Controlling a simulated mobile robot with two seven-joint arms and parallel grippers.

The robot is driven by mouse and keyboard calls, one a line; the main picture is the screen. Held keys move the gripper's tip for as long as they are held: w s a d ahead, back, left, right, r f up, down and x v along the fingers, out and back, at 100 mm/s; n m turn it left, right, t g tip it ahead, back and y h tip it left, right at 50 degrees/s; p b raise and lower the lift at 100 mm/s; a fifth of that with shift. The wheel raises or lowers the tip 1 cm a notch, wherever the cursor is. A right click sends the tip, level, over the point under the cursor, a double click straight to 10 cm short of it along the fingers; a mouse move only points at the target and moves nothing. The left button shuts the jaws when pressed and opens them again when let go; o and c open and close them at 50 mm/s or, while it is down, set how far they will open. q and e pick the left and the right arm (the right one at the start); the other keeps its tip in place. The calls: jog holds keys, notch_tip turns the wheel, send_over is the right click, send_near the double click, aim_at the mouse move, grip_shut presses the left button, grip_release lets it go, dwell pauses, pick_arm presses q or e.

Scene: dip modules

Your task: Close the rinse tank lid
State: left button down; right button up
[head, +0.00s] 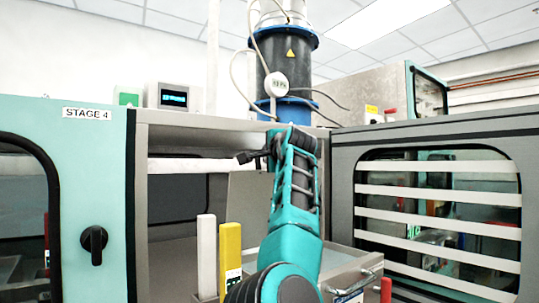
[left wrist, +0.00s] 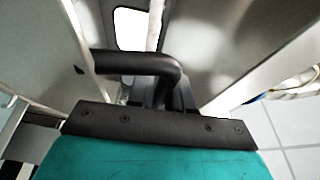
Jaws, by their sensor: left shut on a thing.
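My left arm rises through the middle of the head view, and my left gripper (head: 262,153) is at its top end, in front of the open cabinet. The gripper is small and partly hidden there. A grey upright panel (head: 247,198), which looks like the raised rinse tank lid, stands just behind and below it. In the left wrist view a bent black bar (left wrist: 138,64), which looks like the lid's handle, lies at my left gripper (left wrist: 165,95). The gripper is shut on it. The finger contact is hidden. My right gripper is in neither view.
A teal door marked STAGE 4 (head: 88,150) with a black knob is at left. A slatted window panel (head: 345,190) is at right. White (head: 206,255) and yellow (head: 230,262) upright blocks stand left of my arm. A metal box with handles (head: 352,272) is at lower right.

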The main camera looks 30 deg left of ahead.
pick_arm(q)
jog(key=shift+f, duration=0.1)
jog(key=shift+s+d+f+b, duration=0.15)
jog(key=shift+d+b, duration=0.35)
jog(key=shift+b, duration=0.1)
jog(key=s+d+f+m+t+y+b, duration=0.1)
jog(key=s+d+f+m+t+b, duration=0.1)
jog(key=d+t+b, duration=0.1)
jog(key=s+d+f+m+t+y+b, duration=0.1)
jog(key=s+d+f+t+y+b, duration=0.1)
jog(key=d+b, duration=0.4)
jog(key=shift+s+d+m+t, duration=0.4)
jog(key=shift+s+d, duration=0.05)
jog(key=shift+d, duration=0.8)
jog(key=shift+r, duration=0.1)
jog(key=c, duration=1.1)
grip_release()
